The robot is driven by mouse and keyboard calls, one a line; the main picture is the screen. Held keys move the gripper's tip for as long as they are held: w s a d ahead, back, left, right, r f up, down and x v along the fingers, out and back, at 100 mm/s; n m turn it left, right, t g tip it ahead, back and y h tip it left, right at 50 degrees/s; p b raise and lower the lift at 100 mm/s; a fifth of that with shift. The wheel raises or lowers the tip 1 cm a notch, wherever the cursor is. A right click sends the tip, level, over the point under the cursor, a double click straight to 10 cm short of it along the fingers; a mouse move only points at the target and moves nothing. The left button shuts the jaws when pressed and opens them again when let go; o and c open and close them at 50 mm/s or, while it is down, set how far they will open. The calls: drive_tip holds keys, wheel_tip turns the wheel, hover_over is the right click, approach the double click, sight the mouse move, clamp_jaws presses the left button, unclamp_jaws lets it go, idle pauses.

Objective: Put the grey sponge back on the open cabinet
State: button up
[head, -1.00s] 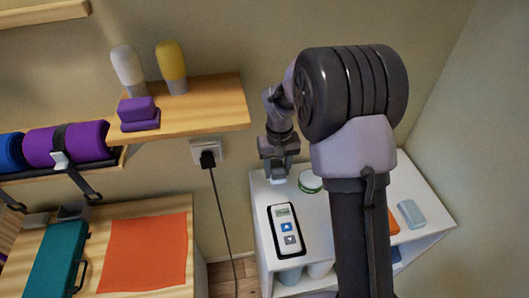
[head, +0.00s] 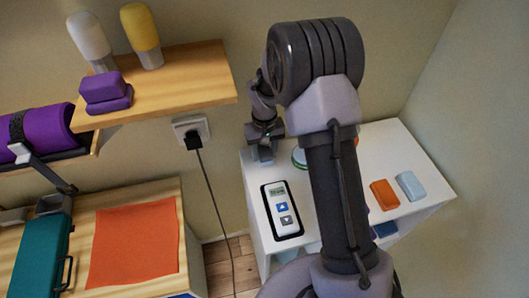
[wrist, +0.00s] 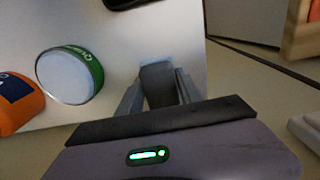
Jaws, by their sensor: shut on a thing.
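My gripper (head: 263,146) is at the back left corner of the white open cabinet (head: 345,213), close to its top. It is shut on a small grey block, which looks like the grey sponge (head: 265,154). In the wrist view the grey sponge (wrist: 158,84) sits between the two fingers (wrist: 157,90), over the cabinet's white top (wrist: 185,28). Its underside is hidden, so I cannot tell whether it touches the top.
On the cabinet top are a green round tin (wrist: 72,74), a handheld control unit (head: 282,210), an orange block (head: 384,194) and a pale blue-grey block (head: 410,185). A wooden shelf (head: 195,85) is to the left. A black cable (head: 215,205) hangs from the wall socket.

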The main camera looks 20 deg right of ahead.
drive_tip(key=o, duration=1.3)
drive_tip(key=shift+f, duration=0.1)
wheel_tip(320, 180, up, 13)
drive_tip(key=p, duration=0.4)
wheel_tip(320, 180, up, 8)
drive_tip(key=m+t, duration=0.1)
hover_over(264, 150)
drive_tip(key=s, duration=0.4)
drive_tip(key=s+a+r+m+t, duration=0.1)
drive_tip(key=s+r, duration=0.2)
drive_tip(key=s, duration=0.4)
drive_tip(key=s+a+r+m+t+y, duration=0.1)
drive_tip(key=s+r+t, duration=0.1)
drive_tip(key=s+r, duration=0.2)
drive_tip(key=s+a+r+m+t+y, duration=0.1)
drive_tip(key=s+r, duration=0.2)
drive_tip(key=s, duration=0.8)
drive_tip(key=shift+a+r+t, duration=0.2)
drive_tip(key=shift+a+t, duration=0.15)
drive_tip(key=shift+t, duration=0.05)
